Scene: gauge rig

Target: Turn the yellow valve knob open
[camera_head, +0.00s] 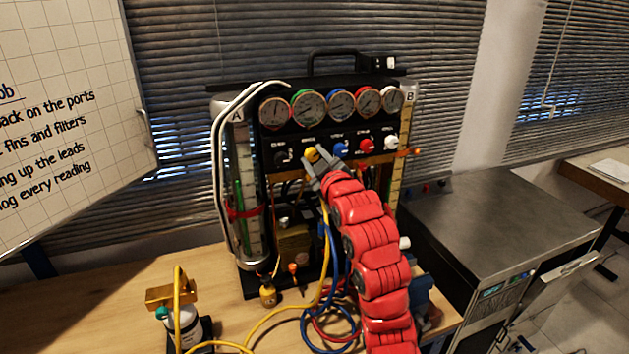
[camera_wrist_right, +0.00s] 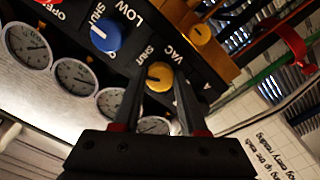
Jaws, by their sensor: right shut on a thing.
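The yellow valve knob (camera_head: 311,154) is on the black panel of the gauge rig, below the row of round gauges. It also shows in the right wrist view (camera_wrist_right: 160,75), between the two fingers, near lettering that reads VAC and SHUT. My right gripper (camera_head: 318,163) reaches up to the panel from below and is shut on the yellow knob, one finger on each side. The fingers also show in the right wrist view (camera_wrist_right: 158,85). The fingers hide part of the knob in the head view. My left gripper is not in view.
A blue knob (camera_head: 340,150), a red knob (camera_head: 366,146) and a white knob (camera_head: 391,142) sit close to the right of the yellow one. Yellow and blue hoses (camera_head: 323,291) hang below. A small bottle (camera_head: 187,325) stands at the table's left.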

